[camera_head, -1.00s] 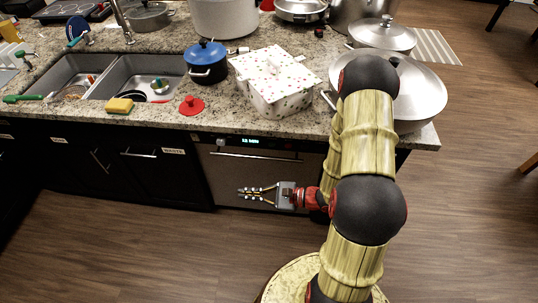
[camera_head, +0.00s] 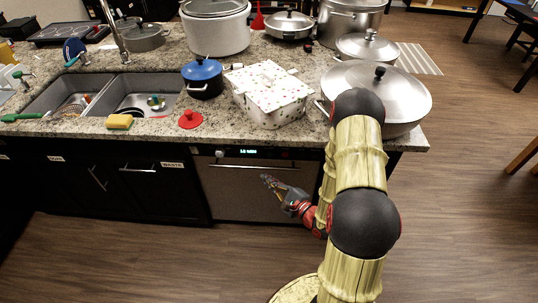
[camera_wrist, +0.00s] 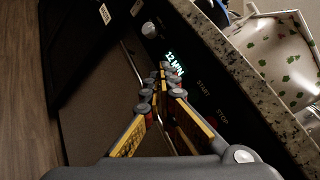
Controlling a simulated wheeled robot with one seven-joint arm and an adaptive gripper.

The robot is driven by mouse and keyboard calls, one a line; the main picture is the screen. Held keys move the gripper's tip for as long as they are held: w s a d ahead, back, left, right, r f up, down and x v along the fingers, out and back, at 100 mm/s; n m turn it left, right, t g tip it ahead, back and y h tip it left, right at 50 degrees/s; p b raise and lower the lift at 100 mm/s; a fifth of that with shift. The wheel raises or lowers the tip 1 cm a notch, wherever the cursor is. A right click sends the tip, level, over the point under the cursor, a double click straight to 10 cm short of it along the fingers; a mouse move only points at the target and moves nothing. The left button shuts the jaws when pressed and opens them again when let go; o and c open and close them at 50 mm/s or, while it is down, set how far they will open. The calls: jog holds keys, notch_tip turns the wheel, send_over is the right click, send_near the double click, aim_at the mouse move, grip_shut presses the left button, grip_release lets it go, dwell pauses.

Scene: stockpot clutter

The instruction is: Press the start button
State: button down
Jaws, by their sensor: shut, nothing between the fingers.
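The appliance (camera_head: 235,188) under the counter has a dark control panel with a lit display (camera_head: 249,151). In the wrist view the display (camera_wrist: 174,63) reads about "12 MIN". A START label (camera_wrist: 203,87) and a STOP label (camera_wrist: 222,115) are on the panel to the lower right of it. The start button itself is too dark to make out clearly. My gripper (camera_head: 267,180) is shut and empty in front of the appliance, below the panel. In the wrist view its fingertips (camera_wrist: 168,72) overlap the lower edge of the display; I cannot tell whether they touch the panel.
A round knob (camera_wrist: 149,29) and a long handle (camera_head: 265,164) are on the appliance front. The granite counter edge (camera_wrist: 240,75) overhangs the panel. A patterned white box (camera_head: 268,93) and a large lidded pan (camera_head: 403,95) stand above. The floor in front is clear.

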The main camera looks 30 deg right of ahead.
jog(key=w+d, duration=0.5)
jog(key=w, duration=0.2)
jog(key=shift+w, duration=0.15)
dwell(1.6)
jog(key=shift+w+d, duration=0.2)
jog(key=shift+w, duration=0.15)
jog(key=shift+w+d+b, duration=0.2)
jog(key=shift+w+b, duration=0.1)
jog(key=shift+b, duration=0.05)
dwell(0.8)
jog(key=shift+s+a, duration=0.4)
jog(key=shift+s, duration=0.25)
jog(key=shift+s+a, duration=0.1)
jog(key=shift+s, duration=0.05)
jog(key=s+a, duration=0.1)
jog(key=s, duration=0.1)
jog(key=s+a, duration=0.1)
jog(key=s, duration=0.1)
jog(key=shift+a, duration=0.35)
